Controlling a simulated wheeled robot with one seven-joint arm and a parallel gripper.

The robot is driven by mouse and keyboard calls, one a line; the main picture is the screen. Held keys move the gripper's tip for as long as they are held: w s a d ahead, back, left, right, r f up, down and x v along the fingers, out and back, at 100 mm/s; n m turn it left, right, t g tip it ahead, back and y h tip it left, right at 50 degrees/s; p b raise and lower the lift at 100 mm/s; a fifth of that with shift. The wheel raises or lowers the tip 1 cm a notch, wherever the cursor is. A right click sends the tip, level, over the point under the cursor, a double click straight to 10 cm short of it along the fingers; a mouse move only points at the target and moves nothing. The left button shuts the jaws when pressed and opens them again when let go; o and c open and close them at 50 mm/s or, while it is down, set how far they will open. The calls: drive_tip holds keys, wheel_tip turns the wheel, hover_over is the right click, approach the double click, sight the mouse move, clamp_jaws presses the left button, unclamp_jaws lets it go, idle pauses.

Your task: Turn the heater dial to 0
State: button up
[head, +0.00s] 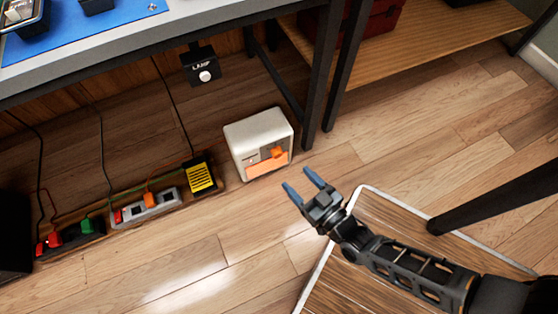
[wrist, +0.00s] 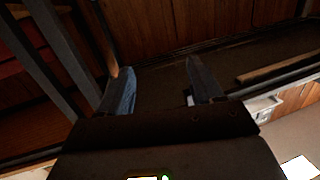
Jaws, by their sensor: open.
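The heater (head: 244,132) is a cream box with rounded edges, standing on the wooden floor beside a dark table leg. A glowing orange panel (head: 262,167) runs along its lower front. A small orange knob, seemingly the dial (head: 277,152), sits on the front's right half; its marks are too small to read. My gripper (head: 302,184) is open and empty, its blue fingers apart, to the lower right of the heater and not touching it. In the wrist view both fingers (wrist: 160,68) show with nothing between them. A pale object (wrist: 262,108) at right there may be the heater; I cannot tell.
A lamp switch box (head: 202,75) is behind the heater. Power strips (head: 147,207) with plugs and cables lie at left, with a yellow-labelled black box (head: 201,179) near the heater. The workbench (head: 180,27) overhangs behind.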

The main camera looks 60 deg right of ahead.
sight(279, 156)
drive_tip(key=w+d+f+m+g+h+b, duration=0.1)
drive_tip(key=w+d+f+h+b, duration=0.15)
drive_tip(key=f+b, duration=0.45)
drive_tip(key=w+d+f+m+h+b, duration=0.15)
drive_tip(key=w+d+f, duration=0.25)
drive_tip(key=f, duration=0.7)
drive_tip(key=shift+d+b+x, duration=0.15)
drive_tip(key=shift+b+x, duration=0.5)
drive_tip(key=shift+x, duration=1.45)
drive_tip(key=shift+d+b+x, duration=0.15)
drive_tip(key=shift+b+x, duration=0.5)
drive_tip(key=shift+x, duration=1.45)
drive_tip(key=shift+s+f, duration=0.2)
drive_tip(key=shift+a, duration=0.1)
drive_tip(key=c, duration=1.1)
drive_tip(key=shift+o, duration=0.2)
